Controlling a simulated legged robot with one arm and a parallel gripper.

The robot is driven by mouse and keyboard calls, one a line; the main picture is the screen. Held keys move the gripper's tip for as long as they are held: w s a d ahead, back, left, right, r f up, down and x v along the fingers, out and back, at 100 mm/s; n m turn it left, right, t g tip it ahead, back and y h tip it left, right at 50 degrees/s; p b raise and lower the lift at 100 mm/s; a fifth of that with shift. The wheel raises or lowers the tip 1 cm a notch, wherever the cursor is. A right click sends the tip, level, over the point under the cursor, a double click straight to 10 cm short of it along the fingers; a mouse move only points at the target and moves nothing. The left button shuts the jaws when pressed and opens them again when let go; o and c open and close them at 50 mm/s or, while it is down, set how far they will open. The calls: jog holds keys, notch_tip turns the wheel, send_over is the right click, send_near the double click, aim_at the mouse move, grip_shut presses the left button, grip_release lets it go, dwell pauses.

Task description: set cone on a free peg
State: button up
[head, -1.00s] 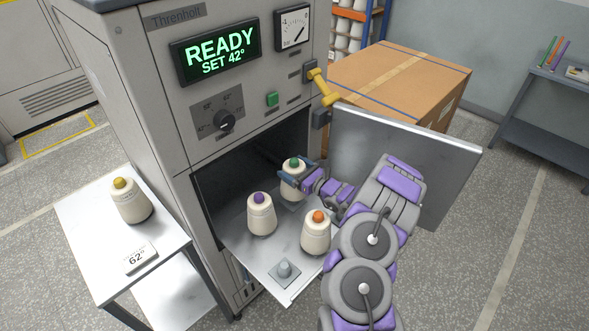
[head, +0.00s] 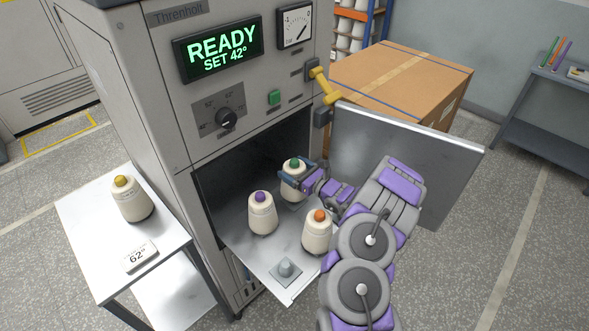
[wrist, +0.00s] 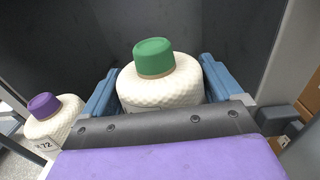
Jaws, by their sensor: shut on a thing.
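My gripper (head: 295,180) is shut on the green-topped cone (head: 293,186) at the back right of the pulled-out tray (head: 247,258). In the wrist view the green-topped cone (wrist: 160,82) stands upright between the two blue fingers (wrist: 159,92). Its base is hidden, so I cannot tell whether it is seated on a peg. The purple-topped cone (head: 262,215) and orange-topped cone (head: 317,232) stand upright on the tray. A bare peg (head: 284,267) on a square plate is at the tray's front. The purple-topped cone also shows in the wrist view (wrist: 52,117).
A yellow-topped cone (head: 131,199) stands on the side table (head: 80,222) at left, behind a "62°" card (head: 140,256). The open oven door (head: 400,165) stands right of my arm. The machine display (head: 221,49) reads READY, SET 42°. A cardboard box (head: 400,80) is behind the door.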

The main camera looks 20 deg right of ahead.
jog(key=shift+f+b, duration=0.3)
jog(key=shift+f, duration=0.35)
jog(key=shift+f+b, duration=1)
jog(key=shift+f, duration=0.4)
dwell(0.8)
jog(key=o, duration=1.4)
jog(key=shift+r, duration=0.1)
